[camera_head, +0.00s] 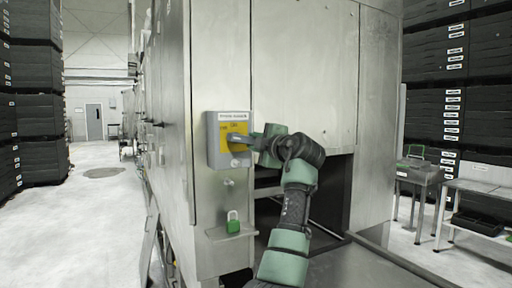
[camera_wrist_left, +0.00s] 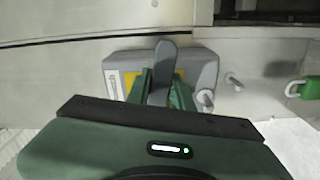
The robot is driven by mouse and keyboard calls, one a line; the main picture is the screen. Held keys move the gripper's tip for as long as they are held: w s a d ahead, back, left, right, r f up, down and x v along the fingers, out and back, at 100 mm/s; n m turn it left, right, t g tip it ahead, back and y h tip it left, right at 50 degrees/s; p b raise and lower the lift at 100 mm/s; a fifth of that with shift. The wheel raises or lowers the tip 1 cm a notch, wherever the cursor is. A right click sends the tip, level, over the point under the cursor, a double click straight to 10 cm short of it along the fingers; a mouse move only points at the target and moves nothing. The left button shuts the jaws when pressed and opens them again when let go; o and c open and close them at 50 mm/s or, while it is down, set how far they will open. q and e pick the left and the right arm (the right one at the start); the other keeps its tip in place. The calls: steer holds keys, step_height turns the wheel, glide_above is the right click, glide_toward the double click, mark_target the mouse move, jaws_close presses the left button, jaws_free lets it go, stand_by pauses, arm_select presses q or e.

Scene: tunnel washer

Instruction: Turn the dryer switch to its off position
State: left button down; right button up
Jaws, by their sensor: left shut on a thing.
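The dryer switch is a grey box (camera_head: 214,150) with a yellow plate on the front panel of the metal machine. My left gripper (camera_head: 245,142) is at the box, with its fingers at the switch handle. In the left wrist view, the grey handle (camera_wrist_left: 164,62) stands up between the two green fingers (camera_wrist_left: 162,92), which are shut on it. The grey box (camera_wrist_left: 204,70) and part of its yellow plate show behind them. The fingers and handle hide part of the plate, so I cannot read its position marks. My right gripper is not in view.
A green padlock (camera_head: 233,222) sits on a small shelf (camera_head: 222,234) below the box. Metal pegs (camera_head: 228,182) stick out of the panel above it. A dark opening lies right of the shelf. Stacked black crates (camera_head: 40,110) stand left, with metal tables (camera_head: 480,190) at right.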

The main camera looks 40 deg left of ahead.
arm_select(q)
steer(key=shift+r+n, duration=0.5)
steer(key=shift+n, duration=0.7)
steer(key=c, duration=1.2)
jaws_free()
steer(key=shift+c, duration=0.2)
steer(key=shift+d, duration=0.1)
steer(key=b+v, duration=0.2)
steer(key=v, duration=0.5)
steer(key=shift+d, duration=0.3)
